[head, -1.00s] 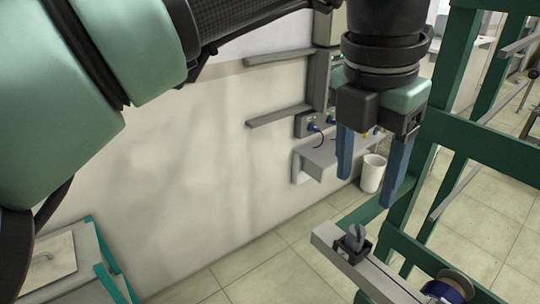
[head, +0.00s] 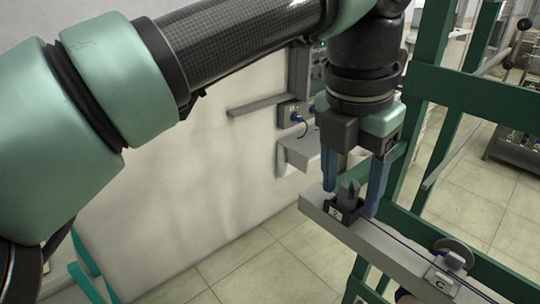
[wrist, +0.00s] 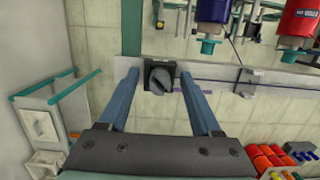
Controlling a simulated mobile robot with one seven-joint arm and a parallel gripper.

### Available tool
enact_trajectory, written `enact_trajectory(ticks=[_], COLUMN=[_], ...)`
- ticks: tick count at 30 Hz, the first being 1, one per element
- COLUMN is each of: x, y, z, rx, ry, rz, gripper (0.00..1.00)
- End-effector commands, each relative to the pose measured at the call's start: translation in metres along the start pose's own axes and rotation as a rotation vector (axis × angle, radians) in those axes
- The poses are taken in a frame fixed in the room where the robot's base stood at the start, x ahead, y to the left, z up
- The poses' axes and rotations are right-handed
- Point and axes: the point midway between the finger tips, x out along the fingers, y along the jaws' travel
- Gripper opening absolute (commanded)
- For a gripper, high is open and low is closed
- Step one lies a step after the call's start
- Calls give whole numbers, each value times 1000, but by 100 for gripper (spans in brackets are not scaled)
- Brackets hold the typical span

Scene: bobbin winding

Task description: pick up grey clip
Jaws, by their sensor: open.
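The grey clip (head: 348,191) stands upright in a dark holder (head: 345,212) near the left end of a light grey rail. In the wrist view the clip (wrist: 161,80) lies between the two blue fingers. My gripper (head: 349,200) is open, pointing down, with one finger on each side of the clip. Gaps show between the fingers and the clip in the wrist view (wrist: 158,75). The near finger's tip reaches down close to the rail.
The grey rail (head: 385,247) runs toward the lower right and carries a bracket (head: 443,278). Green frame posts (head: 430,70) stand close on the right. In the wrist view, blue and red bobbins (wrist: 252,22) sit beyond the rail.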

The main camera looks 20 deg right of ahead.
Motion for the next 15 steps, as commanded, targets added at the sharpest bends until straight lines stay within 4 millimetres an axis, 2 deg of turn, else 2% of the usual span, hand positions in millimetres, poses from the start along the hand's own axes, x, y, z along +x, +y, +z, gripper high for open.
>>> enact_trajectory(ticks=[4,12,15], x=[-1,-1,-1], y=[0,0,0], z=[0,0,0], rx=[0,1,1], ry=[0,0,0], rz=[0,0,0], gripper=[63,15,0])
